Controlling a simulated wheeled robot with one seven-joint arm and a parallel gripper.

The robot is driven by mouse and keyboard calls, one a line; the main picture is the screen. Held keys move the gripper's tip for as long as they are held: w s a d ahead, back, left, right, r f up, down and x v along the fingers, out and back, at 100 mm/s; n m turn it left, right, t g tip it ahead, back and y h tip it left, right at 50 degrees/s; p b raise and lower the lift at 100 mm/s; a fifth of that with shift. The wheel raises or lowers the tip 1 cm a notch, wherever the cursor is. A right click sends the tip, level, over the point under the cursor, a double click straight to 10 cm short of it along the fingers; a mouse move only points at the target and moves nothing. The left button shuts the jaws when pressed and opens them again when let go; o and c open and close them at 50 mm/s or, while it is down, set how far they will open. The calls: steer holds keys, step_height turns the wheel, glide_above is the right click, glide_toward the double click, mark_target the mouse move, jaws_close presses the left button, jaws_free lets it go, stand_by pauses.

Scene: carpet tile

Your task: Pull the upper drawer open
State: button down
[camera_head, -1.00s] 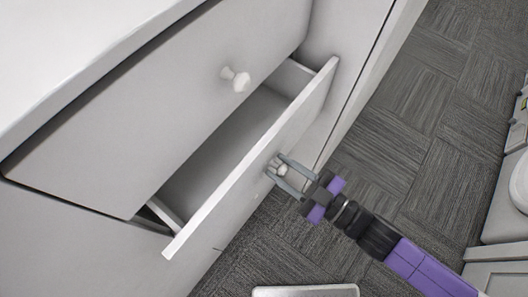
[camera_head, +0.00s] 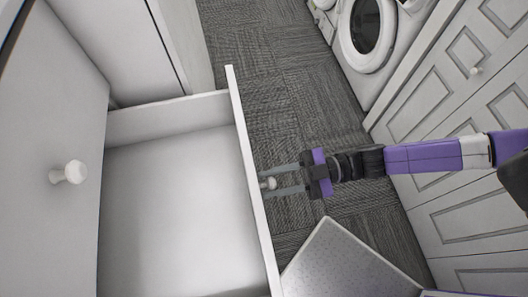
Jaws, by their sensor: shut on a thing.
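A white drawer (camera_head: 170,210) stands far open and looks empty inside. Its front panel (camera_head: 250,170) is seen from above, edge on. My gripper (camera_head: 268,184) is at the outer side of this panel, its two fingers on either side of the drawer's small round knob (camera_head: 269,183) and shut on it. The knob is partly hidden by the fingers. A closed white front (camera_head: 55,130) with its own round knob (camera_head: 69,172) is above the open drawer, on the left. No gripper touches that knob.
My base (camera_head: 345,265) shows at the bottom. White panelled cabinet doors (camera_head: 470,130) stand on the right, with a washing machine (camera_head: 367,30) at the top. Grey carpet (camera_head: 275,80) lies between, clear of objects.

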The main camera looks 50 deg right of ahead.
steer(key=c, duration=1)
jaws_free()
steer(key=shift+c, duration=0.2)
steer(key=b+v, duration=0.2)
steer(key=v, duration=0.5)
steer(key=shift+s+d, duration=0.25)
steer(key=shift+d, duration=0.05)
